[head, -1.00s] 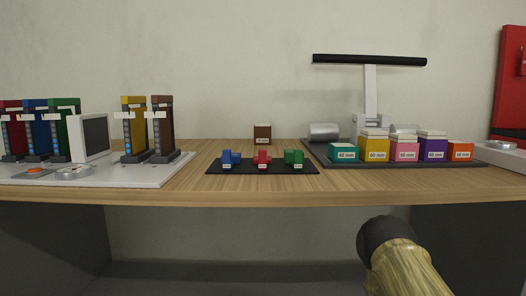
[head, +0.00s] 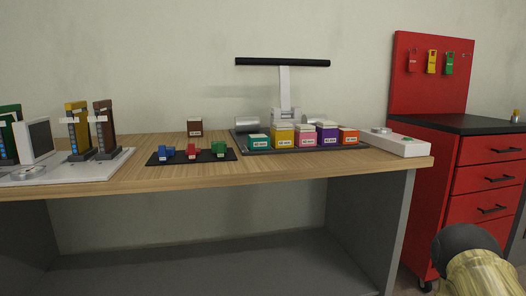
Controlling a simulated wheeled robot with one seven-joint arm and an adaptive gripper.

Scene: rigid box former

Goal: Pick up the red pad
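A small red piece (head: 192,151) sits on a thin black mat (head: 222,157) on the wooden bench, between a blue piece (head: 165,152) and a green piece (head: 219,149). A red item (head: 412,62) also hangs on the red back panel at the right, beside a yellow one (head: 432,62) and a green one (head: 449,63). I cannot tell which red thing is the pad. Part of my arm shows at the lower right. My gripper is not in view.
Labelled coloured blocks stand on a dark tray (head: 240,147), with a black-topped press frame (head: 284,90) behind. A white board (head: 110,166) with tall holders is at the left. A red drawer cabinet (head: 489,180) stands right of the bench. The bench front is clear.

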